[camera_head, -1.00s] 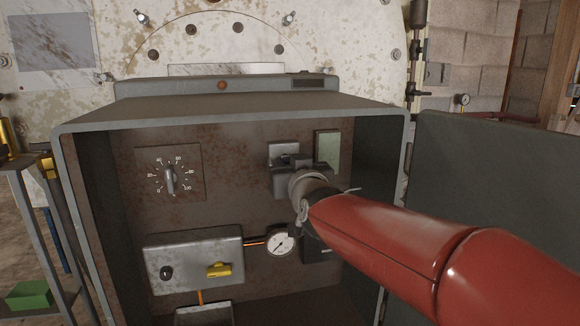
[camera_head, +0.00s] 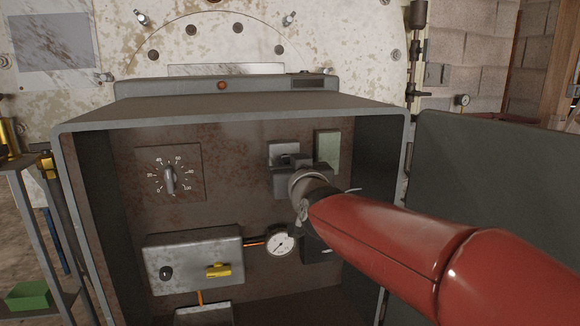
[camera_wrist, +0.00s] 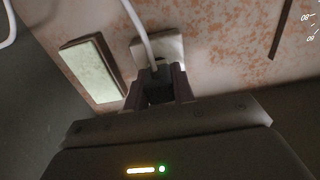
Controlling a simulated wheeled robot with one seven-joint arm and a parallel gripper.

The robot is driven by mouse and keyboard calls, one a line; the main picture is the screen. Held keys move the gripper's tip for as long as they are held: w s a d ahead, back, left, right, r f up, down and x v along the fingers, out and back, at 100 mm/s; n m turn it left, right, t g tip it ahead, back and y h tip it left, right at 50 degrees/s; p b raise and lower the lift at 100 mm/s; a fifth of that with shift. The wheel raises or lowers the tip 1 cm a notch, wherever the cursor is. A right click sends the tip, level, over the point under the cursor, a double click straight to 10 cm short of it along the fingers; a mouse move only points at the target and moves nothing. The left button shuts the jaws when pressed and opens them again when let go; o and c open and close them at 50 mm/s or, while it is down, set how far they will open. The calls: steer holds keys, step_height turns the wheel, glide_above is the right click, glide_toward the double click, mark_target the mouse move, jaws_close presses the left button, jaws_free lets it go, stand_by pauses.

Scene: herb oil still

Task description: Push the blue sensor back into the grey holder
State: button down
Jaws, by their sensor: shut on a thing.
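The grey holder (camera_head: 284,148) is a small pale block on the cabinet's back wall, right of centre. In the wrist view the holder (camera_wrist: 170,46) lies just beyond my fingertips. My gripper (camera_wrist: 159,82) is shut, with its fingers close together right in front of the holder. A pale cable (camera_wrist: 145,40) runs down to the spot between the fingertips. The blue sensor is almost wholly hidden by the fingers, and no blue shows clearly. How deep it sits in the holder cannot be told. In the head view my wrist hides most of the gripper (camera_head: 291,162).
A pale green plate (camera_head: 328,151) is right of the holder. A dial (camera_head: 170,178) is on the left of the back wall. A gauge (camera_head: 280,243) and a box with a yellow lever (camera_head: 218,270) are below. The cabinet's side walls and open door (camera_head: 490,190) bound the room.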

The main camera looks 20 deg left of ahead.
steer(key=shift+w+a, duration=0.35)
steer(key=shift+w, duration=0.15)
steer(key=c, duration=1.1)
jaws_free()
